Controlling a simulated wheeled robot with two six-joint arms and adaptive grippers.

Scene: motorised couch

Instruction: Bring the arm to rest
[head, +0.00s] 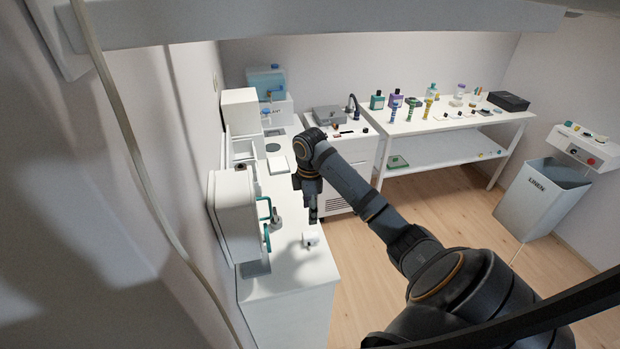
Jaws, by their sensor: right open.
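My right arm reaches in from the lower right corner of the head view, dark grey with orange rings. Its gripper (312,212) points down above the white counter (290,272), near the counter's right edge. It is open, with nothing seen between its fingers. A small white block-like object (311,239) sits on the counter just below the gripper. My left gripper is not in view.
A white cabinet-like unit with teal handles (267,238) stands left of the gripper, with a grey metal item (276,218) beside it. A long white table (450,120) with bottles stands behind. A linen bin (542,198) stands right. The wooden floor (440,205) between is clear.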

